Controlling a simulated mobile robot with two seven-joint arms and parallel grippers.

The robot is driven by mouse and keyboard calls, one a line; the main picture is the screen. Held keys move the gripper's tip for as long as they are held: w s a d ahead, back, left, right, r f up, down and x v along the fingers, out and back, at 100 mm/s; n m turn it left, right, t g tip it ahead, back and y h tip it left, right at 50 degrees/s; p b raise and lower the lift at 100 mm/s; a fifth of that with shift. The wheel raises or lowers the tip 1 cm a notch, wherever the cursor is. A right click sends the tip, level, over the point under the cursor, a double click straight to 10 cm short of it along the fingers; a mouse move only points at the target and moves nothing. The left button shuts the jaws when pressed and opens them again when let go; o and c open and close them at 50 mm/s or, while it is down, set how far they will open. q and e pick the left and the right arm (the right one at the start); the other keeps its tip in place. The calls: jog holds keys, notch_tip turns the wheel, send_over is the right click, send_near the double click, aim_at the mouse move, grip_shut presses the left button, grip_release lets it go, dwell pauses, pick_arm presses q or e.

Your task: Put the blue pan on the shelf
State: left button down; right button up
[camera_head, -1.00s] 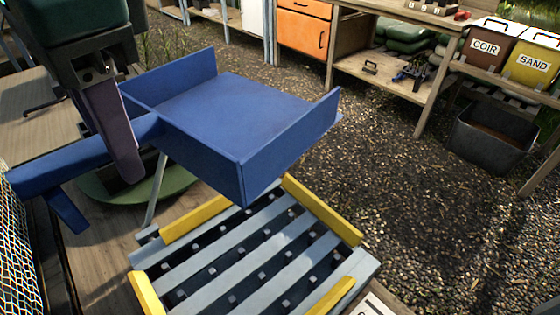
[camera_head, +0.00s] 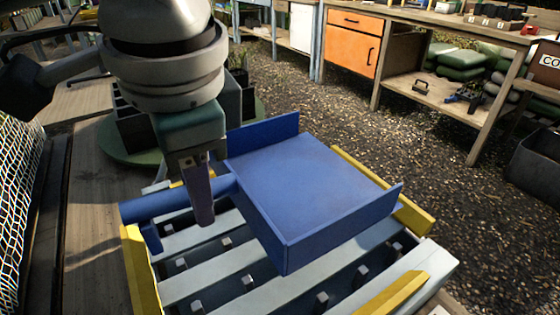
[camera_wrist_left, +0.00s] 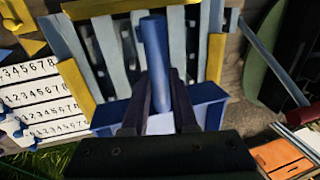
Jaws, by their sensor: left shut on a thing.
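The blue pan (camera_head: 310,185) is a shallow tray with raised walls and a round blue handle (camera_head: 165,203) at its left. My left gripper (camera_head: 203,208) is shut on the handle; in the left wrist view its dark fingers (camera_wrist_left: 162,98) stand either side of the handle (camera_wrist_left: 158,60). The pan is level over the grey slatted shelf (camera_head: 215,262), toward its right and far part. I cannot tell whether its underside touches the slats. Yellow strips (camera_head: 133,270) edge the shelf. The pan hides the shelf's middle. My right gripper is not in view.
A round green base with dark boxes (camera_head: 130,125) stands behind the shelf at the left. Wire mesh (camera_head: 15,180) runs along the left edge. A bench with an orange cabinet (camera_head: 352,43) is farther back across open gravel (camera_head: 320,115).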

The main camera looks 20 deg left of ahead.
pick_arm(q)
jog(key=x, duration=0.2)
jog(key=d+b+x, duration=0.1)
jog(key=x, duration=0.2)
jog(key=s+b+x, duration=0.1)
jog(key=x, duration=0.2)
jog(key=shift+d+f, duration=0.15)
jog(key=shift+f, duration=0.25)
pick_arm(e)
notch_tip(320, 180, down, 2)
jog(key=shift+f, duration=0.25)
pick_arm(q)
jog(key=c, duration=0.7)
grip_release()
